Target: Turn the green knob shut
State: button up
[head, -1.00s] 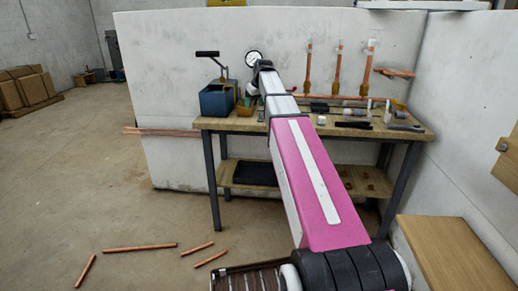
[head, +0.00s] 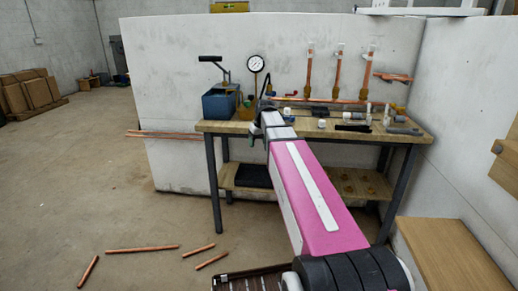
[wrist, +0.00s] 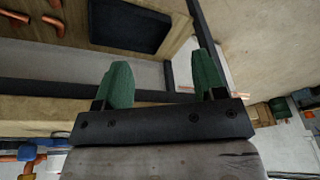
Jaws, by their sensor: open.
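My gripper (head: 254,139) is at the front edge of the workbench (head: 230,127) in the head view, seen small behind my arm. In the wrist view its two green fingers (wrist: 160,82) stand wide apart with nothing between them. Behind them are the bench frame and the lower shelf. A small dark green shape (wrist: 262,114) shows at the right of the wrist view, too small to identify.
A blue tank with a lever (head: 219,105) and a round gauge (head: 256,64) stand at the bench's left. Several upright copper pipes (head: 338,72) stand at the back. Loose fittings lie on the right of the top. Copper pipes (head: 142,248) lie on the floor.

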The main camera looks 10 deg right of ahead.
jog(key=shift+s+f, duration=0.75)
jog(key=shift+f, duration=0.35)
